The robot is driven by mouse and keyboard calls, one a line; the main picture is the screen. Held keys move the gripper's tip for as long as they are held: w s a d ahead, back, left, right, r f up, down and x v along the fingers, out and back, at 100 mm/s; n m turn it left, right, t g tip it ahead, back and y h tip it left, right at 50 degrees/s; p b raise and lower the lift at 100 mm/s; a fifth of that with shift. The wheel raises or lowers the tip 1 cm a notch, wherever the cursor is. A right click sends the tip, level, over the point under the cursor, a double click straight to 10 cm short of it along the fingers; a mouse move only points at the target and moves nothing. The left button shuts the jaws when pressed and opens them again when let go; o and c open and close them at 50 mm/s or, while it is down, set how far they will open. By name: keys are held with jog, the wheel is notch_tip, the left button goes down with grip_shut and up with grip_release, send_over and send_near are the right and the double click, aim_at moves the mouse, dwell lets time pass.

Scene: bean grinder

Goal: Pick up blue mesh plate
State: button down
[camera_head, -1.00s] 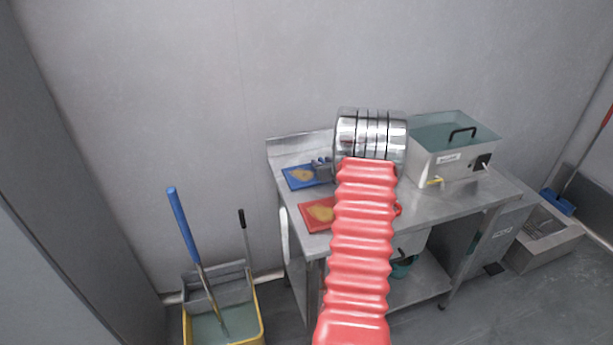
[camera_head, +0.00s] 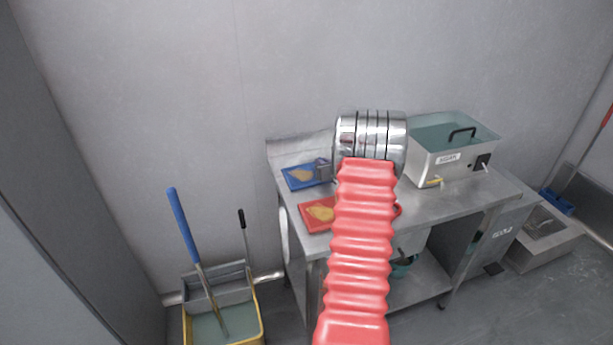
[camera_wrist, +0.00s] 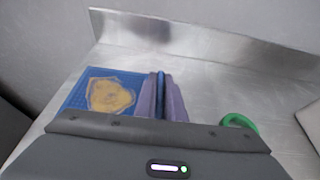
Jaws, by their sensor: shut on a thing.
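The blue mesh plate (camera_head: 292,183) lies on the steel table at the back left, with a tan, irregular flat piece (camera_head: 300,174) on it. In the wrist view the blue plate (camera_wrist: 75,98) shows left of my fingers, with the tan piece (camera_wrist: 110,96) on its mesh. My gripper (camera_wrist: 161,95) is shut on the plate's right edge, a thin blue strip showing between the purple-grey fingers. In the head view my gripper (camera_head: 322,170) is at the plate's right side, partly hidden by my red arm. The plate looks about flat.
A steel water-bath box (camera_head: 440,165) stands at the right of the table (camera_head: 455,200). A raised back edge (camera_wrist: 200,42) runs behind. A green ring (camera_wrist: 240,122) lies right of my gripper.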

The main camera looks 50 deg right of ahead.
dwell(0.4)
notch_tip(320, 180, up, 10)
jog(key=shift+r, duration=0.1)
dwell(0.5)
dwell(0.5)
